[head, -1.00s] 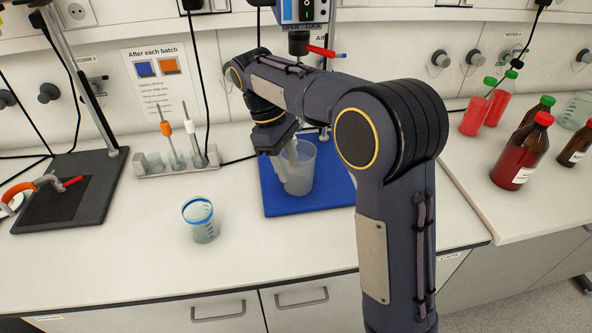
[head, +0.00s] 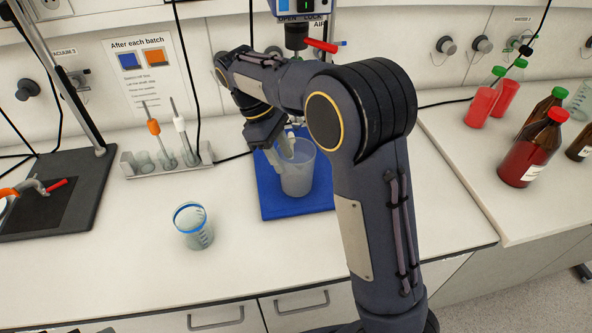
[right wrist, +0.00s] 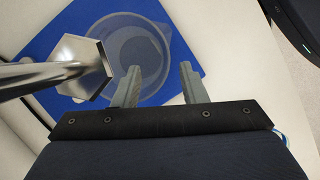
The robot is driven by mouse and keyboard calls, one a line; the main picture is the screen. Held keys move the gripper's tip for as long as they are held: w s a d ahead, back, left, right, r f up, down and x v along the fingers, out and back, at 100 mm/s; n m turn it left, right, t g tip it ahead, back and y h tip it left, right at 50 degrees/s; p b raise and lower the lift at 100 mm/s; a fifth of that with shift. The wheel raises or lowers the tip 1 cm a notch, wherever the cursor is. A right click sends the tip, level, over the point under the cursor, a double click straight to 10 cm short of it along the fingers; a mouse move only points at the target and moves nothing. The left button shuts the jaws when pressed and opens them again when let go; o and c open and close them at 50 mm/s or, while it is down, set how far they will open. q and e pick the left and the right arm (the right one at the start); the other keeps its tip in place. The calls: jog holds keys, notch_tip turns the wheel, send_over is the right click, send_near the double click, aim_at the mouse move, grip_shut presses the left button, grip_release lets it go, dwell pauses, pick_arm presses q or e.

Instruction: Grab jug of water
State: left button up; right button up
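The jug (head: 298,178) is a translucent, pale plastic vessel standing upright on a blue mat (head: 268,205) at the middle of the bench. In the right wrist view the jug (right wrist: 150,62) is seen from above as a round rim over the mat. My right gripper (head: 286,146) is at the jug's upper left side in the head view. In the wrist view its two fingers (right wrist: 160,76) are spread, with nothing held between them, and overlap the jug's near rim. I cannot tell whether they touch it. My left gripper is not in view.
A small blue-rimmed beaker (head: 199,236) stands left of the mat. A rack (head: 165,165) with probes is behind it. A metal hexagonal piece (right wrist: 82,67) is close to the wrist camera. Dark red bottles (head: 528,152) stand at right. The bench front is clear.

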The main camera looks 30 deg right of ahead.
jog(key=x, duration=0.4)
jog(key=shift+s+f, duration=0.15)
jog(key=shift+f, duration=0.15)
grip_shut()
